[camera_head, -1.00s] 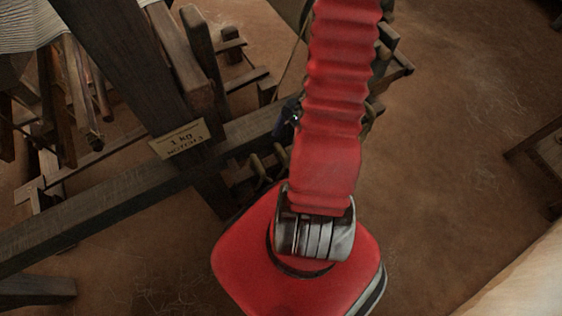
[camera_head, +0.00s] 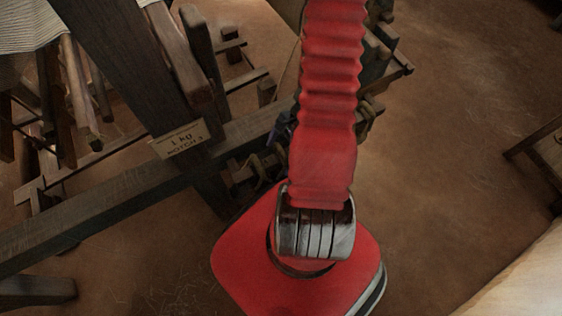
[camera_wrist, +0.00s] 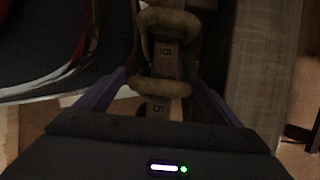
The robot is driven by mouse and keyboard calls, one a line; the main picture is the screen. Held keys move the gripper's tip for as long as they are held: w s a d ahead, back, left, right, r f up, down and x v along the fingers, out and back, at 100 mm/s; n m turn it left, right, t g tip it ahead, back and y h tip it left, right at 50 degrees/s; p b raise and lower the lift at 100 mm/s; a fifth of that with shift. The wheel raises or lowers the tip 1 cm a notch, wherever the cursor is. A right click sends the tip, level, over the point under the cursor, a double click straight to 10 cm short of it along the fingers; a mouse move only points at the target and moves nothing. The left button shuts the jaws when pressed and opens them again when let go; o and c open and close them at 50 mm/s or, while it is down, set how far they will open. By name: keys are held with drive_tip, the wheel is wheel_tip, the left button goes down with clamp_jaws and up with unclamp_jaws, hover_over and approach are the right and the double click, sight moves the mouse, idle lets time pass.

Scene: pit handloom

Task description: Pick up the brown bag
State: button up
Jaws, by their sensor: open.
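My gripper (camera_wrist: 162,80) shows in the wrist view as two dark purple fingers, spread apart. Between and beyond them is a notched wooden bar (camera_wrist: 168,62) marked 6 and 5. Thick olive-brown loops (camera_wrist: 168,22) lie across the bar. The nearer loop (camera_wrist: 160,88) sits between the fingertips, with nothing visibly clamped. I cannot tell whether these loops belong to the brown bag. No whole brown bag is clearly visible.
The dark wooden loom frame (camera_head: 110,205) fills the left of the head view. Pale cloth (camera_head: 25,25) is at top left. Bare earth floor (camera_head: 450,130) lies right, with a wooden piece (camera_head: 540,155) at the edge.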

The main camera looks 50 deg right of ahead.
drive_tip(key=shift+c, duration=0.5)
drive_tip(key=c, duration=1.8)
drive_tip(key=shift+o, duration=0.2)
drive_tip(key=shift+r, duration=0.15)
